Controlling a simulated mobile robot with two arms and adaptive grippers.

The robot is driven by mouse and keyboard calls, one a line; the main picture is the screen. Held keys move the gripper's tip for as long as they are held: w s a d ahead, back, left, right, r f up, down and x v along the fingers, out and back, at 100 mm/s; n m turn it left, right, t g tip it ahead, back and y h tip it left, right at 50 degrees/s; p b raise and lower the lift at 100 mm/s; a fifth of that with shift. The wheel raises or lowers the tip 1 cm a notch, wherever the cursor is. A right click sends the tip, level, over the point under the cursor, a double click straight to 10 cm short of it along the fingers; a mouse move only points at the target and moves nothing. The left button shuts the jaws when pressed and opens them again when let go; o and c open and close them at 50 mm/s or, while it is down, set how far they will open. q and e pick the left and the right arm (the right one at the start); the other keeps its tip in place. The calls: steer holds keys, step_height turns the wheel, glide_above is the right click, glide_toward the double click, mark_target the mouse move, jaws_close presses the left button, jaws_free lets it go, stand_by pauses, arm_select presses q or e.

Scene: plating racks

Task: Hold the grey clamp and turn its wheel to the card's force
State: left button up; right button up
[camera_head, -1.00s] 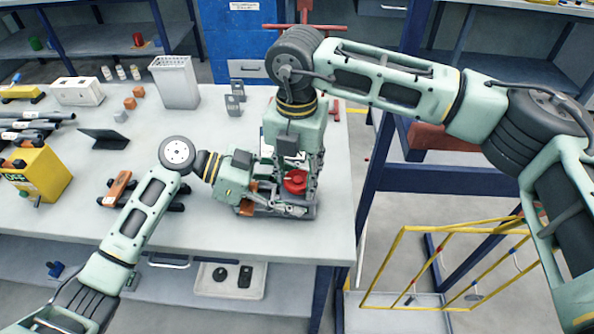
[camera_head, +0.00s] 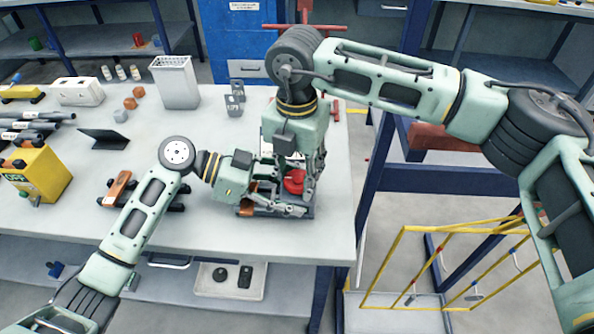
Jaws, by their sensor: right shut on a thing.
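The grey clamp (camera_head: 268,211) lies near the front right of the white table, with orange parts at its left end. Its red wheel (camera_head: 294,184) shows between the fingers of my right gripper (camera_head: 296,177), which comes down from above and is shut on the wheel. My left gripper (camera_head: 277,199) reaches in from the left, low over the clamp. Its fingers overlap the clamp, and I cannot tell whether they grip it. A white card-like piece (camera_head: 266,143) stands behind the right gripper, mostly hidden; no writing on it is readable.
A second clamp with an orange part (camera_head: 118,188) lies to the left. Further left are a yellow box (camera_head: 38,174) and a black tilted panel (camera_head: 104,138). A white bin (camera_head: 176,83) and small orange and grey blocks stand behind. A yellow rack (camera_head: 440,265) stands off the table's right edge.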

mark_target(297, 178)
steer(key=shift+w+m, duration=0.15)
steer(key=shift+m, duration=1.45)
stand_by(4.1)
steer(key=o, duration=1.1)
steer(key=shift+d+r, duration=0.1)
steer(key=shift+r, duration=0.05)
steer(key=shift+r, duration=3.85)
